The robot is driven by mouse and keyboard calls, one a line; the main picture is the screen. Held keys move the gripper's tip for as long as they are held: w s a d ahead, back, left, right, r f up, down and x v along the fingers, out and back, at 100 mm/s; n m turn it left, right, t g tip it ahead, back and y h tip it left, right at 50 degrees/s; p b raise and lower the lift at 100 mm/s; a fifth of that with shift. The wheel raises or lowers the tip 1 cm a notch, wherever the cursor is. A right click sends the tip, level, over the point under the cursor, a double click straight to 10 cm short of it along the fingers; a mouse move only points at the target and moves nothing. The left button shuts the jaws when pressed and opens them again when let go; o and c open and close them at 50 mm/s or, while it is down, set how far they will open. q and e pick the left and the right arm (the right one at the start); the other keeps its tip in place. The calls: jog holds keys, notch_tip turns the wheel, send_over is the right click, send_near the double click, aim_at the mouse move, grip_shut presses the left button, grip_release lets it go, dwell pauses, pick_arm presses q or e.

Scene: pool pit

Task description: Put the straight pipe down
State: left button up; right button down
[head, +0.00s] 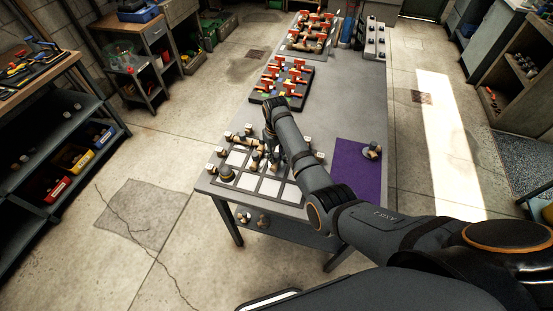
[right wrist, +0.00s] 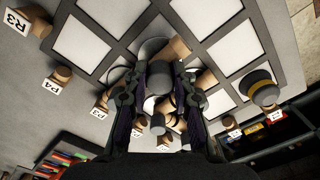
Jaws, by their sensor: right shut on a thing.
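My right gripper (head: 268,143) is low over the near part of the grey table, at the grid of white squares (head: 270,187). In the right wrist view its two fingers (right wrist: 166,74) are shut on a grey and tan pipe piece (right wrist: 162,82), which looks like the straight pipe. The fingers hide part of it, and I cannot tell whether it touches the grid. Other grey and tan pieces lie close around it. My left gripper is not in view.
A grey fitting with a yellow band (right wrist: 263,88) stands on the grid. A purple mat (head: 355,190) lies at the right with one fitting (head: 372,151). A tray of red-handled valves (head: 283,84) stands behind.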

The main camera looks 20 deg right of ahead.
aim_at(277, 156)
jog(key=shift+s+f, duration=0.1)
jog(key=shift+f, duration=1)
jog(key=shift+d, duration=0.1)
jog(key=shift+f, duration=0.2)
jog(key=c, duration=1.1)
grip_release()
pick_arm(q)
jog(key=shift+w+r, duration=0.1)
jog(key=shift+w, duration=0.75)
pick_arm(e)
jog(key=shift+r, duration=0.25)
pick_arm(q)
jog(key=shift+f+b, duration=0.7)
pick_arm(e)
notch_tip(277, 156, up, 12)
jog(key=shift+f, duration=0.1)
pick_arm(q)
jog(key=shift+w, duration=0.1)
pick_arm(e)
jog(key=shift+s, duration=0.1)
